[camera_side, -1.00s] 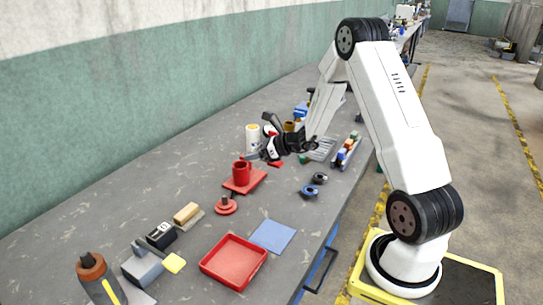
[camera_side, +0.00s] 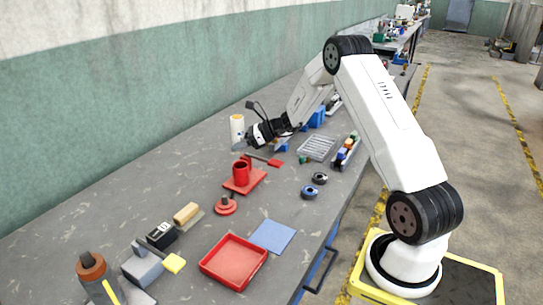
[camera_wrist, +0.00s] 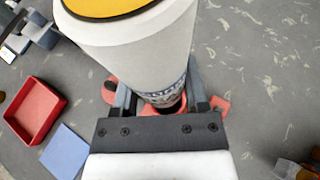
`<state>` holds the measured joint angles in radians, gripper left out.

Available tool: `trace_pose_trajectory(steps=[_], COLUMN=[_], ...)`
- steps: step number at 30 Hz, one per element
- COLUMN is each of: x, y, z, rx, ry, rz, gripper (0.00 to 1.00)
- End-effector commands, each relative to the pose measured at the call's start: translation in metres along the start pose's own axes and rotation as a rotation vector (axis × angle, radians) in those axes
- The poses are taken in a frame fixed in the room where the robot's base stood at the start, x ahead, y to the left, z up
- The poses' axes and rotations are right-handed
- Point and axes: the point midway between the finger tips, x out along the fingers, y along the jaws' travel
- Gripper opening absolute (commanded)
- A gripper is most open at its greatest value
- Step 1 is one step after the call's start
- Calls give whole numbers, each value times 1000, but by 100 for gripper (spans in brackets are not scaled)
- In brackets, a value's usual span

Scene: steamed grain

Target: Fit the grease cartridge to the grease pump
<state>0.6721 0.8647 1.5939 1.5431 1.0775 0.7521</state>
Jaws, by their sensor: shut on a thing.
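The grease cartridge, a cream cylinder with a yellow-orange end (camera_side: 237,126), is held roughly upright above the bench, apart from the red pump. My gripper (camera_side: 248,138) is shut around its lower part. In the wrist view the cartridge (camera_wrist: 135,50) fills the upper middle, between the fingers of my gripper (camera_wrist: 160,95). What looks like the grease pump, a red cup on a red base (camera_side: 241,174), stands on the bench, nearer the side camera. In the wrist view, the cartridge and fingers hide most of the red parts below.
A red round part with a knob (camera_side: 225,205), a red tray (camera_side: 233,260) and a blue mat (camera_side: 272,236) lie nearer the camera. A brush (camera_side: 186,214) lies to the left.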

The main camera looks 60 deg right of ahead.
Motion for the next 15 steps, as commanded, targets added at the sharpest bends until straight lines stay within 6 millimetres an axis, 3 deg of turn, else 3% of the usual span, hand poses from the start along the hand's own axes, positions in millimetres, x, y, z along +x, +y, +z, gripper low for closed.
trace_pose_trajectory(steps=[15], x=[11], y=[0], z=[-27], rx=[1], ry=[0], rz=[-1], gripper=[0])
